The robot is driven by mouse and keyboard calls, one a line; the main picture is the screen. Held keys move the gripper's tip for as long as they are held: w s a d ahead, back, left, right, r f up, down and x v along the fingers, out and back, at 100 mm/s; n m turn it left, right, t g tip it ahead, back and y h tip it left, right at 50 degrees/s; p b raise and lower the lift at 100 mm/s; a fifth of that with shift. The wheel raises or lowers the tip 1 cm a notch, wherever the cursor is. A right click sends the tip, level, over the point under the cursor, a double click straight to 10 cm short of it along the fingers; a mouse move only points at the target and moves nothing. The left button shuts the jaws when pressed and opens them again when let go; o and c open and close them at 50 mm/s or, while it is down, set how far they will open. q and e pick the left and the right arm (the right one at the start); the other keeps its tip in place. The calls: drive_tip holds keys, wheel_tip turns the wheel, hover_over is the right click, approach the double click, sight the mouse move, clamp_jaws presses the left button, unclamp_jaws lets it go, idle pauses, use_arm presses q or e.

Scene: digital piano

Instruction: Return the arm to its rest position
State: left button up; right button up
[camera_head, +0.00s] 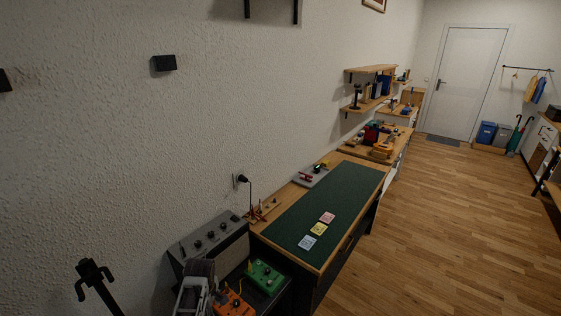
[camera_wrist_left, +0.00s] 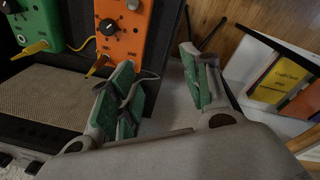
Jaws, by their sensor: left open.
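My left gripper (camera_wrist_left: 158,62) shows in the left wrist view with its two green-padded fingers spread apart and nothing between them. Part of my left arm (camera_head: 195,286) shows at the bottom of the head view, just left of an orange pedal (camera_head: 234,303). In the left wrist view the orange pedal (camera_wrist_left: 122,38) lies beyond the left finger, with a yellow-plugged cable at its end. Whether the finger touches the cable I cannot tell. My right gripper is in neither view.
A green pedal (camera_head: 265,277) sits beside the orange one, in front of a grey amplifier (camera_head: 212,240). A dark stand (camera_head: 95,285) rises at the lower left. A desk with a green mat (camera_head: 330,210) stands beyond. Wooden floor (camera_head: 440,240) is clear at right.

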use_arm(q)
drive_tip(key=s+d+r+m+t, duration=0.1)
drive_tip(key=s+r+m, duration=0.5)
drive_tip(key=s+m, duration=0.4)
drive_tip(key=s+d+r+m+t, duration=0.1)
drive_tip(key=s+r+m, duration=0.6)
drive_tip(key=s, duration=0.5)
wheel_tip(320, 180, down, 36)
drive_tip(key=s+m+g+b, duration=0.1)
drive_tip(key=s+m, duration=0.1)
drive_tip(key=s, duration=0.1)
drive_tip(key=s+a+f, duration=0.2)
drive_tip(key=s+f, duration=0.8)
drive_tip(key=s+a+f+g+b, duration=0.1)
drive_tip(key=s+a+f, duration=0.1)
drive_tip(key=s+f, duration=0.7)
drive_tip(key=shift+s+f+h, duration=0.3)
drive_tip(key=shift+s+f, duration=0.1)
drive_tip(key=shift+s, duration=0.8)
drive_tip(key=shift+w, duration=0.1)
